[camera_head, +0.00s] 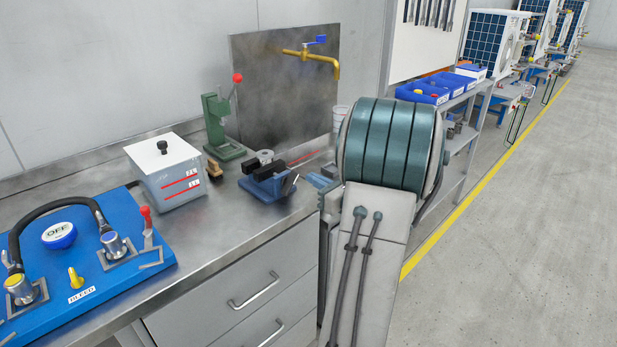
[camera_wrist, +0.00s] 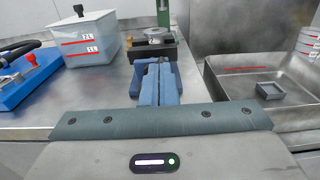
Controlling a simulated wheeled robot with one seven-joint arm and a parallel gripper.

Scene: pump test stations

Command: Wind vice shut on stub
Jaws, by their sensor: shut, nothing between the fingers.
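The small blue vice (camera_head: 268,185) with black jaws stands near the bench's front edge. A short grey round piece (camera_head: 265,156), seemingly the stub, shows at the jaws; I cannot tell whether they touch it. In the wrist view the black jaw part (camera_wrist: 172,50) and the grey piece (camera_wrist: 155,33) show beyond my fingers. A thin metal bar (camera_head: 290,185) shows at the vice's front. My gripper (camera_wrist: 157,66) is shut and empty, its blue-grey fingers pointing at the vice's front. They hide much of the vice's lower front, and contact is unclear. My arm hides much of my gripper in the head view.
A grey box with white lid (camera_head: 165,172), a green press (camera_head: 218,130) and a small wooden block (camera_head: 214,169) stand behind and left of the vice. A blue panel with a hose (camera_head: 80,255) lies farther left. A sink (camera_wrist: 245,90) lies right of my fingers.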

